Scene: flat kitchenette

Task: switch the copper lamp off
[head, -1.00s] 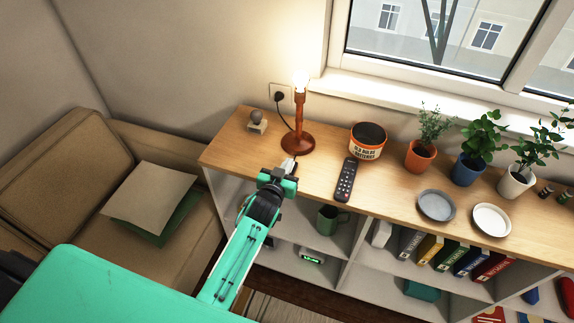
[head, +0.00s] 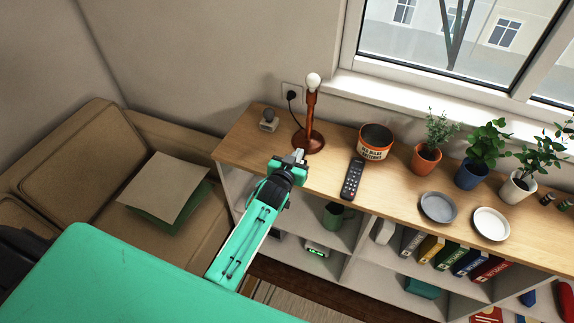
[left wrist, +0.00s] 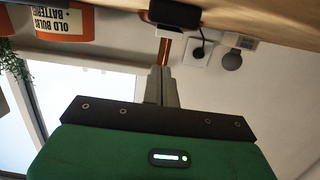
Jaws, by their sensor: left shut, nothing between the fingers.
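The copper lamp (head: 310,117) stands upright near the back left of the wooden shelf top, and its bare bulb (head: 313,81) is unlit. Its copper stem (left wrist: 163,50) shows in part in the left wrist view, which is upside down. My left gripper (head: 297,156) is shut and empty, just in front of the lamp's round base, with a small gap seeming to lie between them. The closed fingers (left wrist: 161,87) also show in the left wrist view. My right gripper is not in view.
A labelled orange tub (head: 374,143) and a black remote (head: 352,178) lie right of the lamp. A small knob-like object (head: 268,121) stands left of it. The cord runs to a wall socket (head: 291,94). Potted plants and two plates (head: 438,207) are farther right.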

